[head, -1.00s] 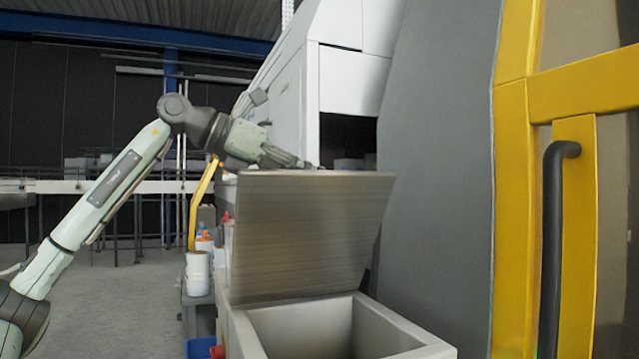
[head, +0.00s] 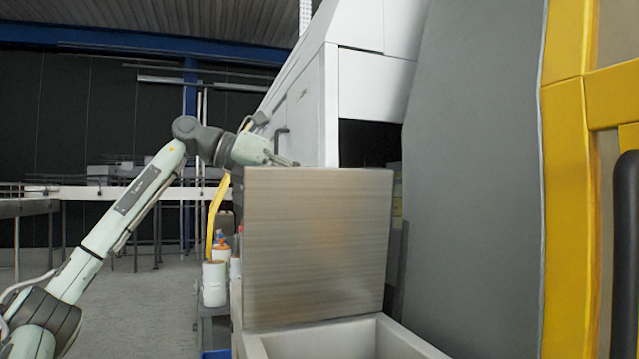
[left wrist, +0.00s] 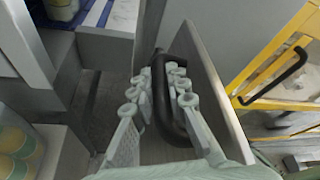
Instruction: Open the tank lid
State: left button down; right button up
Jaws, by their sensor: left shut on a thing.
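The tank lid (head: 318,250) is a flat brushed-metal panel standing raised and nearly upright at the back of the open tank (head: 405,340). In the left wrist view the lid (left wrist: 210,80) is a grey panel seen close up, with a black curved handle (left wrist: 160,112) beside it. My left gripper (head: 285,161) is at the lid's top edge, partly hidden behind it in the head view. In the left wrist view the left gripper (left wrist: 160,92) has its fingers on both sides of the handle, shut on it. My right gripper is out of view.
A white machine housing (head: 300,100) stands behind the lid. A grey panel (head: 470,190) and a yellow frame (head: 565,140) are close on the right. White containers (head: 214,284) stand left of the tank. Open floor (head: 150,305) lies at the left.

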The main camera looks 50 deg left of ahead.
pick_arm(q)
jog(key=shift+f, duration=0.15)
jog(key=c, duration=1.8)
grip_release()
jog(key=shift+o, duration=0.2)
jog(key=shift+s+a+r, duration=0.25)
jog(key=shift+s, duration=0.1)
jog(key=v, duration=1.1)
